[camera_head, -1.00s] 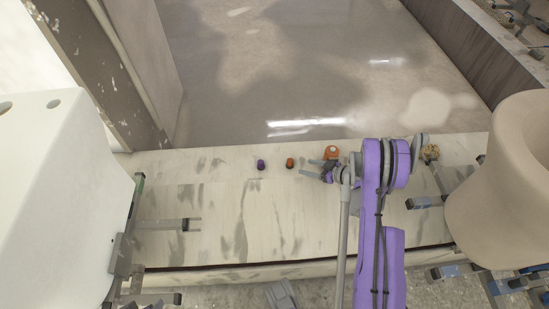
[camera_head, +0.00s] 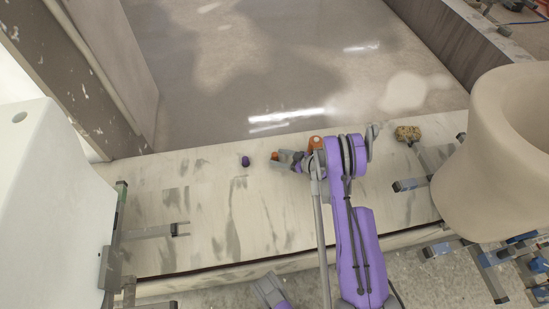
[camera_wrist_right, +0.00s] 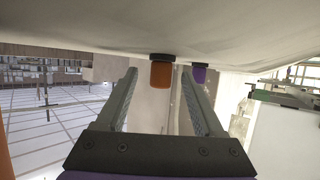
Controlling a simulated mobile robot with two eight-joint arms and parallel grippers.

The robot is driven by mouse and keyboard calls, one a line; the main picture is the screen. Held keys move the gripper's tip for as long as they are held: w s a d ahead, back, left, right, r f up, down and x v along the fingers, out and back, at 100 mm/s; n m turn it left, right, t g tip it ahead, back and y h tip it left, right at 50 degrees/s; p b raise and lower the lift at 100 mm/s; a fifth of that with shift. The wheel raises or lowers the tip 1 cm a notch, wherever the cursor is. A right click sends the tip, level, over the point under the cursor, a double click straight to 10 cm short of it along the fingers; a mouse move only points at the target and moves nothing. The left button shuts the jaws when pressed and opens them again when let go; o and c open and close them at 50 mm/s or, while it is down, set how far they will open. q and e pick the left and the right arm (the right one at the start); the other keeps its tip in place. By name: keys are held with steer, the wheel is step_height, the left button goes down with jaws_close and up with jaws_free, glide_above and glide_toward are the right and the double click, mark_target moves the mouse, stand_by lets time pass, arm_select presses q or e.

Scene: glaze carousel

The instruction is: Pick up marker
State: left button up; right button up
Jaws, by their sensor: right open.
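Two small upright cylinders stand on the pale worktop: an orange one (camera_head: 274,156) and a purple one (camera_head: 245,161) to its left. I cannot tell from their looks which is the marker. My right gripper (camera_head: 281,160) is open and empty, low over the worktop, its fingers pointing left at the orange cylinder. In the right wrist view the orange cylinder (camera_wrist_right: 161,74), with a dark end, shows in line with the gap between the fingers. The purple cylinder (camera_wrist_right: 199,75) lies beyond it, partly behind one finger. My left gripper is not clearly visible.
Another orange object (camera_head: 315,142) stands close behind my right wrist. A lumpy tan object (camera_head: 408,133) lies farther right. Large pale vessels stand left (camera_head: 45,220) and right (camera_head: 480,190) on grey brackets. The worktop (camera_head: 205,205) left of the gripper is mostly clear.

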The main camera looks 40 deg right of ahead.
steer(key=x, duration=0.3)
steer(key=shift+s, duration=0.1)
steer(key=shift+c, duration=0.2)
jaws_close()
steer(key=shift+r, duration=0.1)
